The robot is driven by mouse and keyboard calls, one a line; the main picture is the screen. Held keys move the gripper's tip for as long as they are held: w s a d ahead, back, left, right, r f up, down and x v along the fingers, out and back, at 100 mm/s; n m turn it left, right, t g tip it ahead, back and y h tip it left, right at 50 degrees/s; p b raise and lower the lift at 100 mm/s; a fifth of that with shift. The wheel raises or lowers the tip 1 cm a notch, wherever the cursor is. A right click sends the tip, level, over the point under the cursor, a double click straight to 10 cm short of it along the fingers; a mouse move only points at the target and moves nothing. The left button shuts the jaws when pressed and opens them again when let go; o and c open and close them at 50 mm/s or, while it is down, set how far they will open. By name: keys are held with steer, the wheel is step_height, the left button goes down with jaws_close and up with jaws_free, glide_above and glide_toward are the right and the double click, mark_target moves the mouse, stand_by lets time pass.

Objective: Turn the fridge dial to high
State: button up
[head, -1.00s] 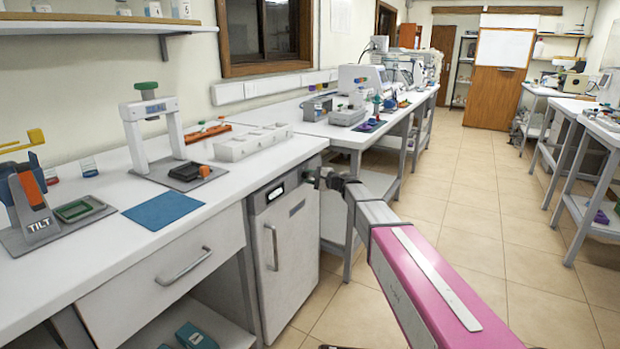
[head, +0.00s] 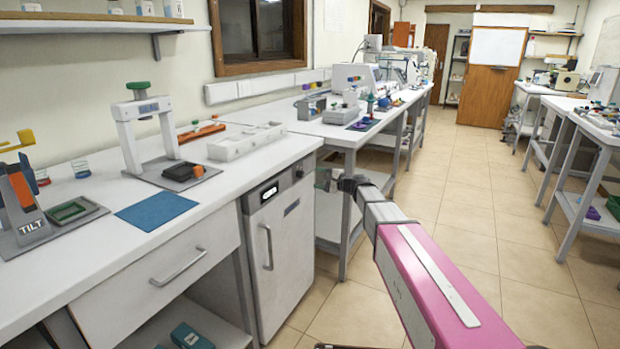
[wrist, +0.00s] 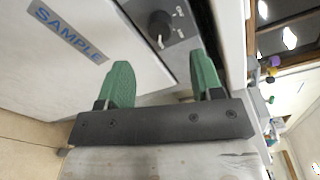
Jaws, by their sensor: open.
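The white fridge (head: 285,262) stands under the bench, its door shut, with a grey control panel along its top. In the wrist view, the black round dial (wrist: 159,26) sits on that grey panel with small white marks beside it; I cannot read its setting. The dial also shows small in the head view (head: 300,172). My gripper (wrist: 160,72) has green fingers spread apart and empty. The dial lies ahead of the gap between the fingers, apart from both. In the head view, my gripper (head: 325,179) is just right of the fridge's upper front edge.
A blue "SAMPLE" label (wrist: 67,31) is on the fridge door, and a vertical handle (head: 268,247) is on its left side. The white bench top (head: 75,235) overhangs the fridge. Tiled floor (head: 470,220) is open to the right.

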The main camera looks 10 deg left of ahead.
steer(key=shift+v, duration=1.75)
steer(key=s+d+f+n+g+h, duration=0.2)
steer(key=s+d+f+n+h, duration=0.15)
steer(key=s+d+f, duration=0.4)
steer(key=s+d+f+n+g+h, duration=0.25)
steer(key=s+d+f+h, duration=0.2)
steer(key=s+f, duration=0.6)
steer(key=s+d+f+n+g+h, duration=0.1)
steer(key=s+d+f+h, duration=0.1)
steer(key=s+d+h, duration=0.2)
steer(key=s+d+f+n+g+h, duration=0.1)
steer(key=s+d+f+h, duration=0.2)
steer(key=s+d, duration=0.5)
steer(key=shift+s+d+n+h, duration=0.3)
steer(key=shift+s+n+h, duration=0.1)
steer(key=shift+s, duration=0.3)
